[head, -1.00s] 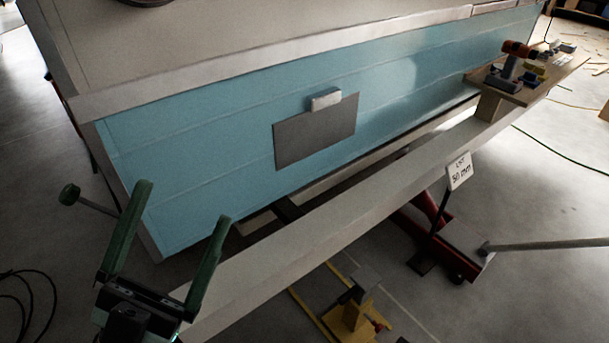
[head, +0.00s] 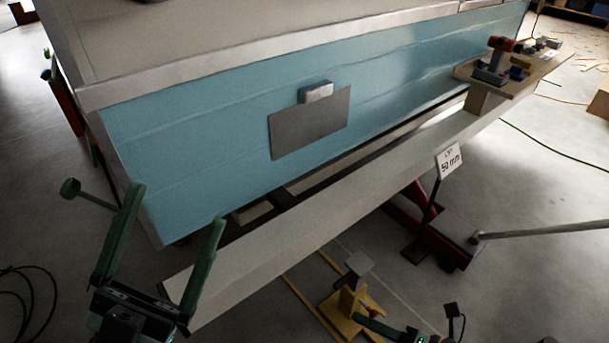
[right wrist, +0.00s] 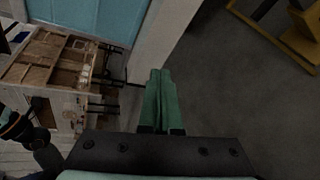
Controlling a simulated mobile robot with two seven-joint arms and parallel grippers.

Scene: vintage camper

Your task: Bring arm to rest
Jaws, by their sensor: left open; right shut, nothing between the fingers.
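My left gripper (head: 177,205) is at the lower left of the head view. Its two green fingers stand wide apart and empty, in front of the lower left corner of the blue camper panel (head: 200,165). My right gripper (head: 352,318) shows at the bottom of the head view, close to a yellow stand (head: 349,303); I cannot tell whether they touch. In the right wrist view the green fingers of my right gripper (right wrist: 160,75) lie together with nothing between them.
A long pale beam (head: 300,240) runs along the camper's lower edge. A board with tools (head: 525,80) rests at its far end. A sign reading 50 mm (head: 448,160) and a red jack (head: 425,225) stand beside it. Open floor (head: 540,290) lies at the lower right.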

